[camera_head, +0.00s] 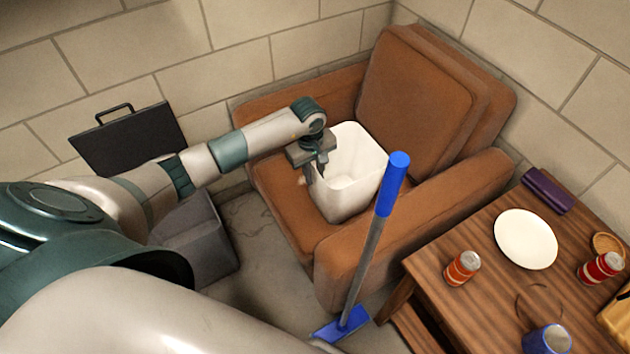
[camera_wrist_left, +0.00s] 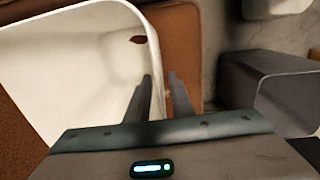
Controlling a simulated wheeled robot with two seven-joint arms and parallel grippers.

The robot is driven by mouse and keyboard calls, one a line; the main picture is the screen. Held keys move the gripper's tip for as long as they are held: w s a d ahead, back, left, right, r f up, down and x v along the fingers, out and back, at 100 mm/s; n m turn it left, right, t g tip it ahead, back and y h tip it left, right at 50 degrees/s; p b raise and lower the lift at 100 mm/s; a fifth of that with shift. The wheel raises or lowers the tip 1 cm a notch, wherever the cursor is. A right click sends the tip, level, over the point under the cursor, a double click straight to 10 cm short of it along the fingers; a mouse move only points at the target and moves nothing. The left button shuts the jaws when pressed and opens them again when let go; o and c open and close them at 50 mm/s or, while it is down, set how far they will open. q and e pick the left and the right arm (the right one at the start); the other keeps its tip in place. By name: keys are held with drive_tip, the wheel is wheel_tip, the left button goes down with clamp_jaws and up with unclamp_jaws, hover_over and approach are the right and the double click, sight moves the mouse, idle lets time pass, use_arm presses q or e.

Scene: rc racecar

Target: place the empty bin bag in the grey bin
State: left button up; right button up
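The empty bin bag (camera_head: 346,178) is white, stiff-looking and open-topped, and stands on the seat of a brown armchair. In the left wrist view the bag (camera_wrist_left: 85,60) fills the upper left and looks nearly empty, with a small brown spot inside. My left gripper (camera_head: 316,172) is at the bag's left rim. In the left wrist view its fingers (camera_wrist_left: 163,82) are apart, one inside the wall and one outside. The grey bin (camera_head: 205,245) stands on the floor left of the armchair, partly hidden by my arm; it also shows in the left wrist view (camera_wrist_left: 295,98). My right gripper does not show.
The armchair (camera_head: 415,90) stands in the corner. A blue-handled broom (camera_head: 372,250) rises in front of it. A wooden table (camera_head: 485,300) at right bears a plate (camera_head: 525,239), cans and a mug. A black briefcase (camera_head: 130,138) is behind the bin. Some floor is bare between bin and armchair.

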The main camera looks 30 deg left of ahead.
use_arm(q)
drive_tip(key=r, duration=0.6)
drive_tip(key=shift+s+a+r+b, duration=0.2)
drive_tip(key=shift+r+b, duration=0.1)
drive_tip(key=shift+r, duration=0.1)
drive_tip(key=shift+s+r, duration=0.1)
drive_tip(key=shift+r, duration=0.35)
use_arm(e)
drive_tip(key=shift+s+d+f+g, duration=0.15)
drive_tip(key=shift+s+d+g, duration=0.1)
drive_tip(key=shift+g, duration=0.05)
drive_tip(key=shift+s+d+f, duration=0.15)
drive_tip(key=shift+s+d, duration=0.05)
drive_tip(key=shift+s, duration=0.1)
